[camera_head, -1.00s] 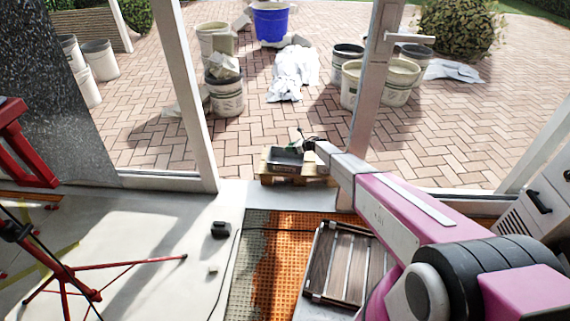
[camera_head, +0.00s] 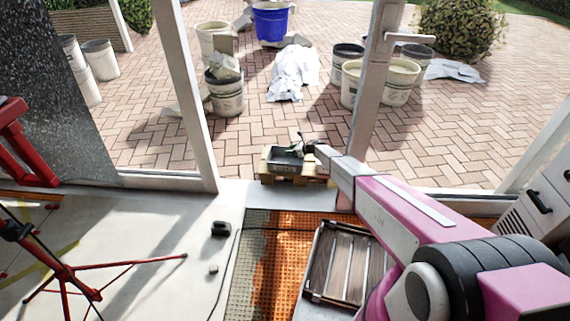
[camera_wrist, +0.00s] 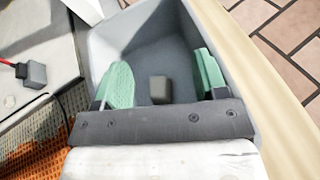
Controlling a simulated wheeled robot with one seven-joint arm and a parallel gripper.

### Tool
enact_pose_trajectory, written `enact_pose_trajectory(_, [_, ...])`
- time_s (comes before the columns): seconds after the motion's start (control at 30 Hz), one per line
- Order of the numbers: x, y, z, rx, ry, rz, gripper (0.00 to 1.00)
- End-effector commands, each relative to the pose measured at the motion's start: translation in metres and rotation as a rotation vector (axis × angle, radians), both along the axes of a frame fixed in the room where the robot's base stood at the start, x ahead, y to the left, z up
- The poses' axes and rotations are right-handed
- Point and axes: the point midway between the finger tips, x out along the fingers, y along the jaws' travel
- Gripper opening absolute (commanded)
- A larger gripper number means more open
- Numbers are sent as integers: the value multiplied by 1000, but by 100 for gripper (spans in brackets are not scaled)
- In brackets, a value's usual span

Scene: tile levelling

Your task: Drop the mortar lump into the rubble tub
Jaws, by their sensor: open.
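The rubble tub (camera_head: 284,164) is a small grey box on a wooden pallet by the doorway. In the wrist view the tub's grey wall (camera_wrist: 104,43) surrounds the view between my fingers. The mortar lump (camera_wrist: 160,90) is a small grey-brown block inside the tub's outline, between and beyond my fingertips, with clear gaps on both sides. I cannot tell for sure whether it rests on the tub floor. My gripper (camera_wrist: 163,77) has green pads spread apart and is open and empty. In the head view my gripper (camera_head: 302,142) is over the tub, small and partly hidden by my arm.
The wooden pallet (camera_head: 266,178) holds the tub. A door post (camera_head: 372,110) stands close to my arm. An orange mat (camera_head: 275,270) and a slatted panel (camera_head: 345,265) lie in front. A red tripod (camera_head: 65,275) stands left. Buckets (camera_head: 225,93) stand on the paving.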

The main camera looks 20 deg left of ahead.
Motion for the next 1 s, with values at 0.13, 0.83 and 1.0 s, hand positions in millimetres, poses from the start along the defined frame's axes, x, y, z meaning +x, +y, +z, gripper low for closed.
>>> enact_pose_trajectory(0.13, [-1,-9,4,0,0,0,66])
enact_pose_trajectory(0.83, [-4,-69,28,0,0,0,66])
enact_pose_trajectory(1.0, [-5,-68,28,0,0,0,66])
